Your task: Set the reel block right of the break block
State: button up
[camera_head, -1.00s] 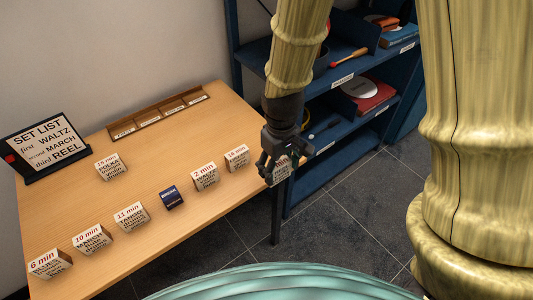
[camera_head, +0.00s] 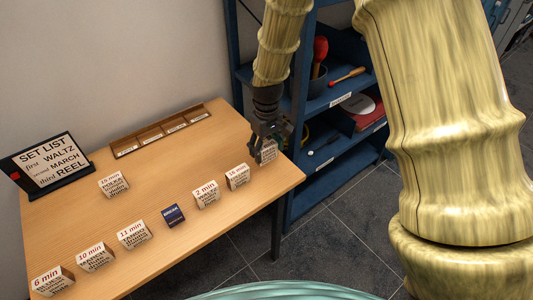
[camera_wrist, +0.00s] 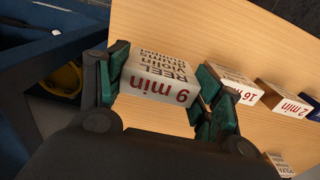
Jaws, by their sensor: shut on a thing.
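My gripper (camera_head: 268,150) is shut on the white reel block, near the table's right end. The reel block (camera_wrist: 158,78) shows in the wrist view between the fingers, reading "9 min" and "REEL"; the head view shows part of it (camera_head: 268,153). I cannot tell its exact height above the table. The small dark blue break block (camera_head: 173,215) stands in the front row. The "2 min" waltz block (camera_head: 206,194) is right of it, with a gap between, then the "16 min" block (camera_head: 237,176). The reel block is beyond these, farther right and back.
Left of the break block stand the tango block (camera_head: 134,235), march block (camera_head: 95,256) and blues block (camera_head: 51,281). The polka block (camera_head: 113,184) stands behind the row. The set list sign (camera_head: 48,163) and a wooden slotted tray (camera_head: 161,131) line the back. Blue shelves (camera_head: 330,100) are at right.

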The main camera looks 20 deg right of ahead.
aim_at(266, 155)
jog(key=shift+f+p, duration=0.45)
jog(key=shift+f, duration=1.3)
jog(key=shift+f, duration=0.1)
jog(key=o, duration=1)
jog(key=shift+w, duration=0.1)
notch_tip(266, 155, up, 12)
jog(key=shift+r+b, duration=0.15)
jog(key=shift+b, duration=0.75)
